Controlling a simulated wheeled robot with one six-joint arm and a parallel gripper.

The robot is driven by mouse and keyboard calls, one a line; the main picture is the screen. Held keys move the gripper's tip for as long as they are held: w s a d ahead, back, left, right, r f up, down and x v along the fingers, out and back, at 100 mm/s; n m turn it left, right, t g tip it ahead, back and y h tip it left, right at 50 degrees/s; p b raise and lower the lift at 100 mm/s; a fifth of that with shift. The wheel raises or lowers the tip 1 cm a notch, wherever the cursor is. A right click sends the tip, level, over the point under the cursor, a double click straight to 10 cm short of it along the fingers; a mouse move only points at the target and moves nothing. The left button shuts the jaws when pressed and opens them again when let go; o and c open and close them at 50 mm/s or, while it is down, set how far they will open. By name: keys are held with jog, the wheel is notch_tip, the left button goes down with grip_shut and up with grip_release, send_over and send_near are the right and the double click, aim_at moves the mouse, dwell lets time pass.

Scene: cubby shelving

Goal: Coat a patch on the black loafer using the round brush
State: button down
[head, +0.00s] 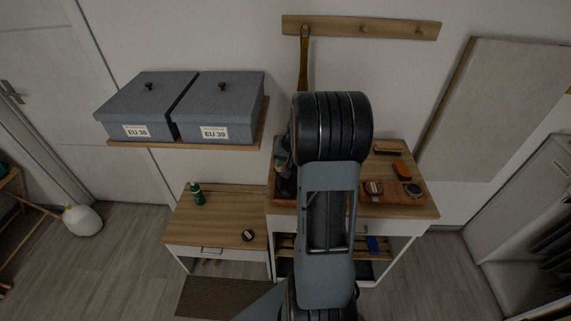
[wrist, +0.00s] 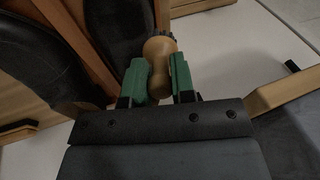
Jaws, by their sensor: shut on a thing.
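In the wrist view, my gripper (wrist: 155,75) has green fingers shut on the wooden body of the round brush (wrist: 158,55). The brush's dark bristle end shows just beyond the fingertips. A black loafer (wrist: 118,30) lies close beyond the brush, partly hidden by it. Another dark shoe (wrist: 35,75) lies to its left, with a wooden strip between them. I cannot tell whether the bristles touch the loafer. In the head view, dark shoe shapes (head: 284,180) show at the left of the bench top, and my arm hides the gripper and brush.
The bench (head: 425,207) holds a brown mat (head: 400,197) with a round tin (head: 373,188) and an orange-brown block (head: 402,170). A green bottle (head: 198,194) and another tin (head: 248,235) stand on the lower cabinet (head: 215,222). Grey boxes (head: 220,105) sit on a shelf above.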

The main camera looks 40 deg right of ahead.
jog(key=shift+w+r, duration=0.15)
jog(key=shift+r, duration=0.4)
jog(key=shift+r+p, duration=1.25)
jog(key=shift+r, duration=0.5)
jog(key=shift+f, duration=0.1)
